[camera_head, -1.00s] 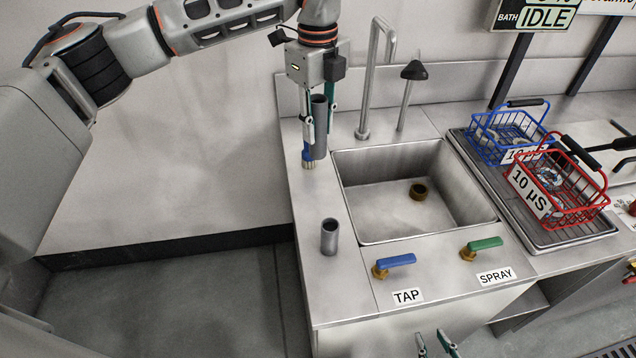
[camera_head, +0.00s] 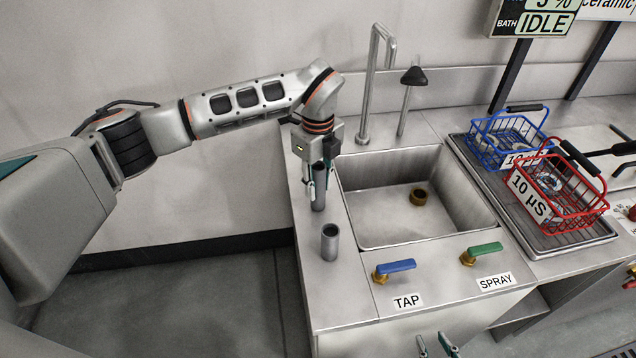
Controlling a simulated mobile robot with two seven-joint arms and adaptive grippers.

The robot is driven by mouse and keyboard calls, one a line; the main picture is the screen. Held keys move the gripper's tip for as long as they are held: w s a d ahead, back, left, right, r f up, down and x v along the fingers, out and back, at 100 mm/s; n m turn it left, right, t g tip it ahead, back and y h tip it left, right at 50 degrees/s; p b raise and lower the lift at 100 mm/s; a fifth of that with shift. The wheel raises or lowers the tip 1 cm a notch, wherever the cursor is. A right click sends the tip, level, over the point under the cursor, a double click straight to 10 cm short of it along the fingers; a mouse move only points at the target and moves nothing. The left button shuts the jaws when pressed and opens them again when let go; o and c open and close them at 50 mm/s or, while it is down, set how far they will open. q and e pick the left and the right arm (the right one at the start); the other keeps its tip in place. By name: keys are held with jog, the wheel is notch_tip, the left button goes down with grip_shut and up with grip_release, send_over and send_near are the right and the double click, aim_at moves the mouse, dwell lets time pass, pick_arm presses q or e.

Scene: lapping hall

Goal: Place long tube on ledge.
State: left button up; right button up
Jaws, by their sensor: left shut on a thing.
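My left gripper (camera_head: 318,180) is shut on a long grey tube (camera_head: 318,196), which hangs close to upright over the metal ledge (camera_head: 308,222) left of the sink. Its lower end is near the ledge surface; I cannot tell whether it touches. A shorter grey tube (camera_head: 330,242) stands upright on the ledge, just nearer to me than the held tube. My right gripper (camera_head: 435,346) shows only its fingertips at the bottom edge, apart with nothing visible between them.
The sink (camera_head: 390,225) with a brown drain ring lies right of the ledge. A tall faucet (camera_head: 366,90) and a black-capped spray post (camera_head: 410,80) stand behind. Blue and green handles (camera_head: 398,266) are in front. Blue and red baskets (camera_head: 560,190) are at right.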

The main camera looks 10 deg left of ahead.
pick_arm(q)
jog(key=shift+f, duration=0.1)
jog(key=o, duration=1.1)
jog(key=shift+f, duration=0.1)
jog(key=shift+o, duration=0.2)
jog(key=shift+r, duration=0.35)
notch_tip(320, 180, up, 12)
jog(key=shift+f, duration=0.15)
jog(key=shift+s, duration=0.1)
